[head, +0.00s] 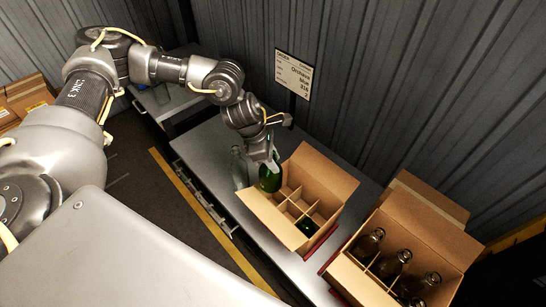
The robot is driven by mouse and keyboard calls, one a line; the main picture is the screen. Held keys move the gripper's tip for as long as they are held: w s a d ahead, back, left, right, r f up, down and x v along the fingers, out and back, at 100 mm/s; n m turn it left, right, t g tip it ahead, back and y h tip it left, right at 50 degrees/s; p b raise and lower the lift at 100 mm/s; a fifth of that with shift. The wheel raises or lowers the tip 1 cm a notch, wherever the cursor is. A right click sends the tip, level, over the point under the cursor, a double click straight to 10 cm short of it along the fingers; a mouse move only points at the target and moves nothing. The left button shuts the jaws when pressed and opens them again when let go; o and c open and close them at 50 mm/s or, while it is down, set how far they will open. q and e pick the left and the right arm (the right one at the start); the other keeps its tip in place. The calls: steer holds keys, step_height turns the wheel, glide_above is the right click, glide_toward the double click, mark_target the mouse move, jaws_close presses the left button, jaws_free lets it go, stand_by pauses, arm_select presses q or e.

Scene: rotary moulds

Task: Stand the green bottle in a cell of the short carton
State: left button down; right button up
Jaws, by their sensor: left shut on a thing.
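My left gripper (264,159) is shut on the green bottle (269,180), which hangs about upright with its upper part between the fingers. The bottle is at the left side of the open short carton (273,219); I cannot tell whether its base is inside a cell or just outside the wall. The carton stands on the grey bench with its flaps up and dividers forming several cells. Most visible cells look empty; a dark green bottle (307,227) sits in a cell near the front right. My right gripper is not in view.
A clear bottle (239,168) stands on the bench just left of the held bottle. A second open carton (349,278) at the right holds several dark bottles. The bench (207,150) is bare at the left.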

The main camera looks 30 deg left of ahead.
mark_target(273, 191)
arm_select(q)
steer(key=shift+d+b, duration=0.1)
steer(key=shift+b, duration=0.35)
stand_by(0.6)
step_height(273, 191, down, 3)
steer(key=b, duration=0.2)
steer(key=shift+r+b, duration=0.2)
steer(key=shift+b, duration=0.1)
step_height(273, 191, down, 14)
steer(key=b, duration=1.3)
steer(key=shift+r, duration=0.25)
steer(key=shift+f+b, duration=0.6)
stand_by(0.4)
steer(key=shift+r, duration=0.1)
steer(key=c, duration=0.9)
jaws_free()
steer(key=shift+o, duration=0.5)
steer(key=shift+s, duration=0.1)
